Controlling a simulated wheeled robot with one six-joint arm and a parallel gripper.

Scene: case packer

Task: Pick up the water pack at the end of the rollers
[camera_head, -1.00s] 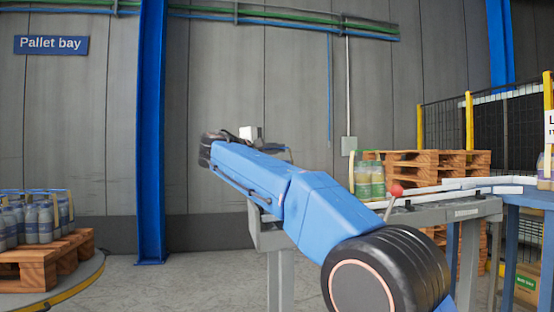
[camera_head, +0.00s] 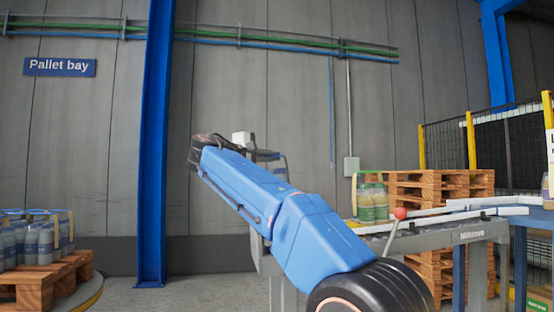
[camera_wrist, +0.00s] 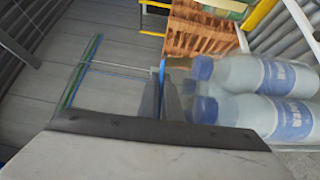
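Water bottles with blue caps and blue labels (camera_wrist: 262,75) fill the right of the wrist view, lying sideways in that tilted picture and close to the camera. My gripper (camera_wrist: 163,85) shows there as two dark fingers close together, just left of the caps. I cannot tell whether a gap or something thin is between them, and I see no bottle clasped. In the head view, my blue arm reaches up and left, and its end hides most of the gripper. The roller conveyor (camera_head: 440,239) stands behind my arm.
A pack of green bottles (camera_head: 373,203) stands at the conveyor, in front of stacked wooden pallets (camera_head: 440,186). A red-knobbed lever (camera_head: 400,213) sticks up beside the conveyor. Bottle packs (camera_head: 35,238) stand on a pallet (camera_head: 45,280) at left. A blue column (camera_head: 154,150) rises behind.

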